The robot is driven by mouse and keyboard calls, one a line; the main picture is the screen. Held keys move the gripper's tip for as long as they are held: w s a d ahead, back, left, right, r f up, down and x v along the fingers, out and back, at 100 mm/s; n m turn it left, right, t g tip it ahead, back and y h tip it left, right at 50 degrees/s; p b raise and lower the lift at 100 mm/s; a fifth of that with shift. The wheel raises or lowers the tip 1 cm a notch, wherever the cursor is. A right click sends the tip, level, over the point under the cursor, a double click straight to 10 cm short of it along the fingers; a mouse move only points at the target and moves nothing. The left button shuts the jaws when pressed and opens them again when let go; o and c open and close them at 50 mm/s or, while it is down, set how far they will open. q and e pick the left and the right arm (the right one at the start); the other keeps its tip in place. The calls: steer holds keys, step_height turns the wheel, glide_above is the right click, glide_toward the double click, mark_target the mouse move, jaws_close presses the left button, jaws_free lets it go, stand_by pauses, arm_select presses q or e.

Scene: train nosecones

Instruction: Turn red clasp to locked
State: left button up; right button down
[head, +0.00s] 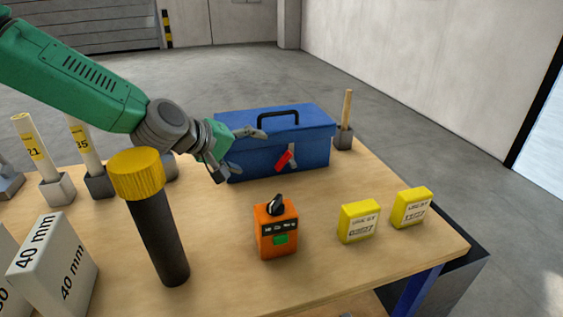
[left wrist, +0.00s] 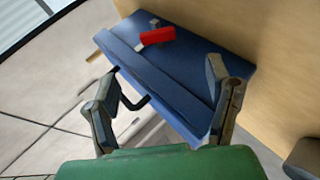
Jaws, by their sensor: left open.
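The red clasp (head: 284,160) is on the front face of the blue toolbox (head: 305,142), tilted, beside a grey metal bracket. In the left wrist view the red clasp (left wrist: 157,36) stands out from the front of the blue toolbox (left wrist: 180,85). My left gripper (head: 245,152) is open and empty at the left end of the toolbox, to the left of the clasp. In the left wrist view its two fingers (left wrist: 160,98) are spread, with the box and its black handle (left wrist: 133,102) beyond them. My right gripper is not in view.
An orange box with a black knob (head: 276,230) and two yellow blocks (head: 359,222) (head: 411,208) stand in front of the toolbox. A black cylinder with a yellow cap (head: 155,220) stands at the left. Bare wood (head: 345,185) lies before the clasp.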

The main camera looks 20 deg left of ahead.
mark_target(282, 161)
arm_select(q)
steer(key=x, duration=0.5)
steer(key=b+x, duration=0.1)
steer(key=x, duration=0.5)
steer(key=shift+w+d, duration=0.15)
steer(key=shift+d, duration=0.2)
steer(key=shift+w+f, duration=0.55)
steer(key=shift+w, duration=0.1)
steer(key=shift+d, duration=0.2)
steer(key=c, duration=1.2)
